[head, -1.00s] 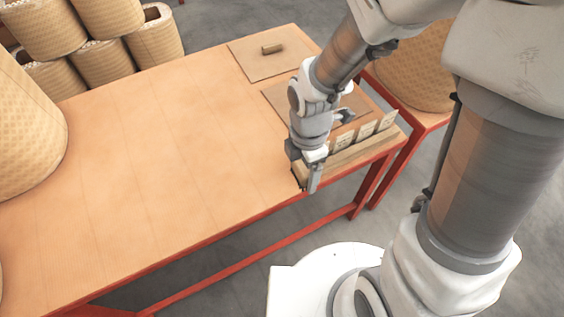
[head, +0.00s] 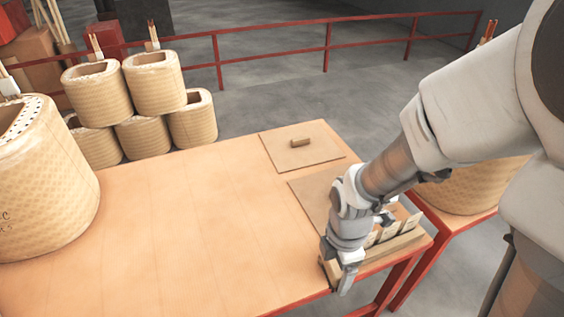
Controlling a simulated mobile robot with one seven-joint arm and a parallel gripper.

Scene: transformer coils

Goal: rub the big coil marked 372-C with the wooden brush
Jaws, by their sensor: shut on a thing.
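A big tan coil (head: 50,190) stands at the table's left end, cut off by the picture edge. Part of its dark marking shows, ending in "C"; the rest is out of view. My gripper (head: 345,280) is low at the table's front right corner, beside the near end of a wooden holder (head: 375,254). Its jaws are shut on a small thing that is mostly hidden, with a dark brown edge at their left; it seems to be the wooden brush. The big coil is far to the left of my gripper.
Two brown mats lie on the table, the far one (head: 318,154) bearing a small wooden block (head: 300,142). Cards stand in the holder. Another large coil (head: 465,188) stands on a stand at right. Smaller coils (head: 97,92) are stacked behind. The middle tabletop (head: 190,220) is clear.

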